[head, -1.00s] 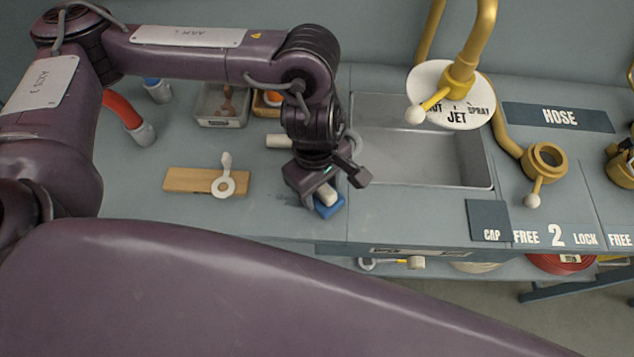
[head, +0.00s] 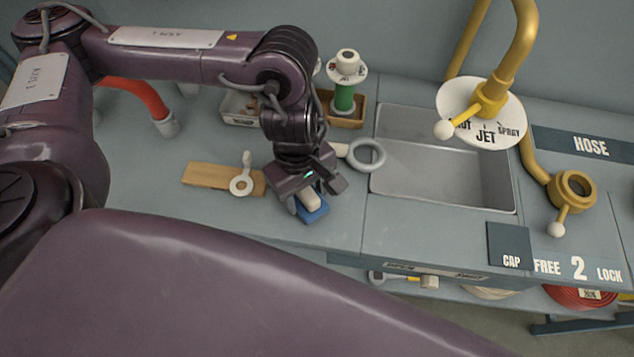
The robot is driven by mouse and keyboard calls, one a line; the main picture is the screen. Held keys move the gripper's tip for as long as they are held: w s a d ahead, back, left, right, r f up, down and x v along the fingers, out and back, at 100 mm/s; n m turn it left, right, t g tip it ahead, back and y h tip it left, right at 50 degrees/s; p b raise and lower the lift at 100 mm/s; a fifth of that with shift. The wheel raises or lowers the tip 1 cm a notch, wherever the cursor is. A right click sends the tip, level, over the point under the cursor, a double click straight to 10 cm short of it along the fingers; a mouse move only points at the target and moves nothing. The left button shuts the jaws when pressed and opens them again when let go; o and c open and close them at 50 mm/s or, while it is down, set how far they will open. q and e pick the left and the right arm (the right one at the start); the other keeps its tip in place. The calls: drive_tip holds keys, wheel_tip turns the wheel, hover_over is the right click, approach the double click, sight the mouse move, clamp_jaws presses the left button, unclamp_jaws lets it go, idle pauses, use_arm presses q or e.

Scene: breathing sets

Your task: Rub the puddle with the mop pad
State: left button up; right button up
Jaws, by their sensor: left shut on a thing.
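My left gripper (head: 313,194) is shut on the pale handle of the mop pad (head: 313,214). The pad is a small blue block under the fingers, low over or on the grey bench, left of the sink; I cannot tell whether it touches the bench. I cannot make out the puddle clearly; the gripper and pad cover much of the bench there. My right gripper is not in view.
A wooden board (head: 205,176) with a white lever lies just left of the gripper. A grey ring (head: 367,156) lies to its right, by the sink (head: 445,180). The bench front left of the CAP plate (head: 508,246) is clear.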

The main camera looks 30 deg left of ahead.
use_arm(q)
drive_tip(key=shift+s+a, duration=0.3)
drive_tip(key=shift+a, duration=0.7)
drive_tip(key=shift+s+a, duration=0.25)
drive_tip(key=shift+a, duration=0.7)
drive_tip(key=shift+r, duration=0.1)
drive_tip(key=shift+w+d+r+p, duration=0.15)
drive_tip(key=shift+d+p, duration=0.15)
drive_tip(key=shift+d, duration=0.2)
drive_tip(key=shift+w+d+f+p, duration=0.15)
drive_tip(key=shift+d+p, duration=0.1)
drive_tip(key=shift+d, duration=0.25)
drive_tip(key=shift+w+d, duration=0.2)
drive_tip(key=shift+d, duration=0.55)
drive_tip(key=shift+w+d, duration=0.2)
drive_tip(key=shift+d, duration=0.55)
drive_tip(key=shift+w+d, duration=0.2)
drive_tip(key=shift+d, duration=0.55)
drive_tip(key=shift+w+d, duration=0.3)
drive_tip(key=shift+d, duration=0.55)
drive_tip(key=shift+w+d, duration=0.25)
drive_tip(key=shift+d, duration=0.6)
drive_tip(key=shift+r, duration=0.1)
wheel_tip(320, 180, up, 6)
drive_tip(key=p, duration=0.5)
drive_tip(key=shift+r, duration=0.1)
